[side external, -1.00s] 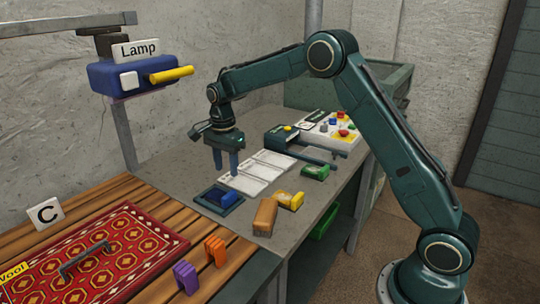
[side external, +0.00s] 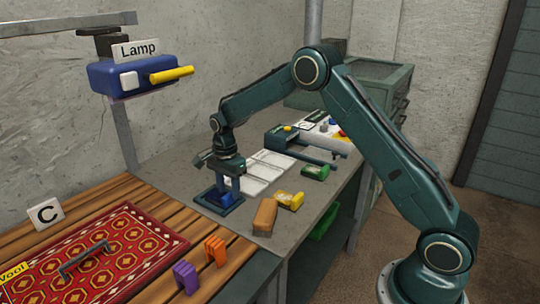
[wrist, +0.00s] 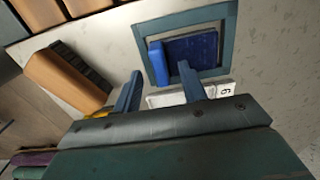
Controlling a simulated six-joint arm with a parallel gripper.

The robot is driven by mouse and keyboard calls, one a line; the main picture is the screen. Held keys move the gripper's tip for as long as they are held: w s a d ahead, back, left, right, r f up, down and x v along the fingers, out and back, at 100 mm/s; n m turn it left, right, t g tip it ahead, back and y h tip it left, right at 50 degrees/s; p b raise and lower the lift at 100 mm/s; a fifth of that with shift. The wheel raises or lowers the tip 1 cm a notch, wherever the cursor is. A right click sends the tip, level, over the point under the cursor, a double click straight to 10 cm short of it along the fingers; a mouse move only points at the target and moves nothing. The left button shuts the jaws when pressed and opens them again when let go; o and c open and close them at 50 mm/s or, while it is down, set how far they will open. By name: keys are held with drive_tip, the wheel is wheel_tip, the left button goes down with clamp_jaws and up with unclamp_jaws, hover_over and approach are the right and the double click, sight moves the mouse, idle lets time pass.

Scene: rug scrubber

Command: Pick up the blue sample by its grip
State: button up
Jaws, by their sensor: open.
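The blue sample (side external: 227,201) lies in a dark blue-rimmed square tray (side external: 208,206) on the grey bench. In the wrist view the sample (wrist: 195,48) is a flat dark blue piece inside the tray's rim (wrist: 230,35), with a brighter raised blue grip (wrist: 158,63) along its left edge. My gripper (side external: 228,192) points down over the tray. Its two fingers are open and empty. In the wrist view the fingertips (wrist: 160,70) appear either side of the grip, and the right one overlaps the sample. I cannot tell how far above the grip they are.
A brown block-shaped brush (side external: 265,215) stands right of the tray. Yellow (side external: 290,200) and green (side external: 316,172) items lie beyond it. White cards (side external: 262,175) lie behind my gripper. Purple (side external: 186,277) and orange (side external: 216,251) clips and a red rug (side external: 120,240) are on the slatted table.

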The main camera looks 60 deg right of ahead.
drive_tip(key=shift+f, duration=0.85)
clamp_jaws()
wheel_tip(320, 180, up, 10)
idle(0.6)
idle(0.5)
